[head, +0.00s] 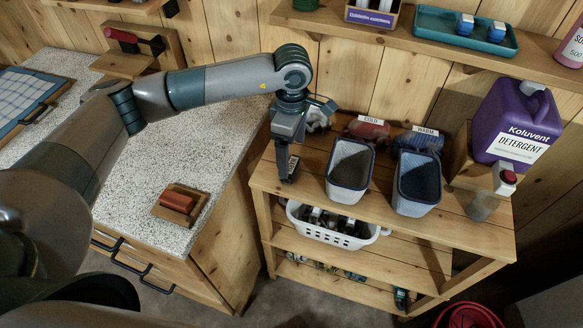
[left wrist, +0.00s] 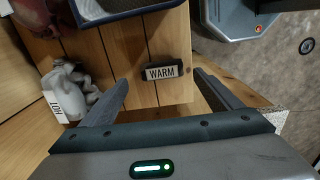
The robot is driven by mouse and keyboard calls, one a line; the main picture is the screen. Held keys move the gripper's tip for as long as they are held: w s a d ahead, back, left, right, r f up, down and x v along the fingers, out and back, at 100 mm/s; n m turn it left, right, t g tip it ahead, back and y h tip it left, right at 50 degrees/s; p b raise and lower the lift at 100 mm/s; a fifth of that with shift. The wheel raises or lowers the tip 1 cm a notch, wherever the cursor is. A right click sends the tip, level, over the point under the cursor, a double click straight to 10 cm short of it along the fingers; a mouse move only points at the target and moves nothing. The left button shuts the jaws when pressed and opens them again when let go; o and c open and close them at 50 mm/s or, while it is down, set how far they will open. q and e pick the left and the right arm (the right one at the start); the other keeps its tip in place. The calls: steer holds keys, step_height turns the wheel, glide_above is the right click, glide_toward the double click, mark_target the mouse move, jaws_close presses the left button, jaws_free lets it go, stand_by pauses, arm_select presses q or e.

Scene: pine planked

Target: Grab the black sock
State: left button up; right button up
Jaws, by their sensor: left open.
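No black sock can be clearly made out. Dark items lie in a white basket (head: 333,232) on the shelf below the top, too small to identify. My left gripper (head: 288,177) points down over the left end of the wooden shelf top (head: 315,165). In the left wrist view its two fingers (left wrist: 162,84) are apart with nothing held. A small black block marked WARM (left wrist: 165,72) lies on the planks between and just beyond the fingertips; it also shows beside the fingers in the head view (head: 293,165). My right gripper is not in view.
A pale bin (head: 349,183) and a navy-lined bin (head: 413,195) stand right of the gripper. Behind are red cloth marked COLD (head: 367,129), blue cloth (head: 421,142) and a pale pile marked HOT (left wrist: 66,92). A purple detergent jug (head: 515,118) stands right.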

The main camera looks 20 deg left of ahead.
mark_target(292, 165)
arm_select(q)
steer(key=shift+s+f+p, duration=0.15)
steer(key=shift+f+p, duration=0.4)
steer(key=shift+p, duration=0.15)
step_height(292, 165, down, 3)
steer(key=shift+r+p, duration=0.1)
steer(key=shift+p, duration=0.65)
steer(key=shift+f, duration=0.45)
steer(key=shift+c, duration=0.3)
steer(key=c, duration=1.1)
steer(key=shift+r, duration=0.15)
